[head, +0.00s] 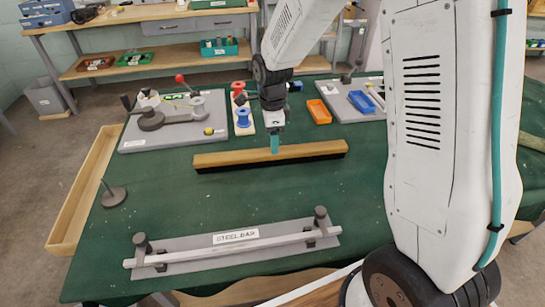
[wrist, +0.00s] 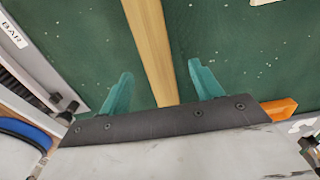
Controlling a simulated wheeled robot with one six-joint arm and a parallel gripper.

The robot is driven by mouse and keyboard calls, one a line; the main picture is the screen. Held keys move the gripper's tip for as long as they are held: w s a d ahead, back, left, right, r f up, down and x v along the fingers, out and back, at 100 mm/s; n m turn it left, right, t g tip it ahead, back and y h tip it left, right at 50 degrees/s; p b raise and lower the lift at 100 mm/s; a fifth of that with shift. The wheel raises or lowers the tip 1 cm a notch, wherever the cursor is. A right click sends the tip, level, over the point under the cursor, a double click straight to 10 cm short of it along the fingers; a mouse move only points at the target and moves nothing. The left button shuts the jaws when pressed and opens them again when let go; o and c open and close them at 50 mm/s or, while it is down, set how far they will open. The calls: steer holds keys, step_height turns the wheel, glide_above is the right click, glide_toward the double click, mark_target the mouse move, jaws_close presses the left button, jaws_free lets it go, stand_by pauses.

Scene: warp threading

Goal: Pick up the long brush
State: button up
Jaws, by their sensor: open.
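The long brush (head: 225,159) has a light wooden back and dark bristles along its underside. It lies on the green table in the middle of the head view. My gripper (head: 275,145) points down at the brush's middle, with one teal finger showing in front of the wooden back. In the wrist view, the two teal fingers (wrist: 161,70) are spread apart, with the brush's wooden back (wrist: 148,40) running between them and a gap on each side. I cannot tell exactly how low the fingertips are. Part of the brush is hidden behind the gripper body in the wrist view.
A steel bar (head: 190,253) on a grey plate lies at the table's front. Behind the brush stand a grey board (head: 135,138) with a clamp-like fixture, blue and red spools (head: 242,117) and an orange tray (head: 319,112). A wooden trough (head: 88,190) lines the left edge.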

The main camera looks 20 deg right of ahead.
steer(key=f, duration=0.6)
steer(key=shift+s+f, duration=0.1)
steer(key=shift+s, duration=0.1)
steer(key=c, duration=1.3)
steer(key=shift+r, duration=0.7)
step_height(320, 180, up, 2)
steer(key=shift+r, duration=0.15)
steer(key=s+a, duration=0.1)
steer(key=s, duration=0.4)
steer(key=s+a+r, duration=0.1)
steer(key=s, duration=0.4)
steer(key=s+a, duration=0.1)
steer(key=s, duration=0.4)
steer(key=shift+s+r, duration=0.2)
steer(key=shift+s, duration=0.15)
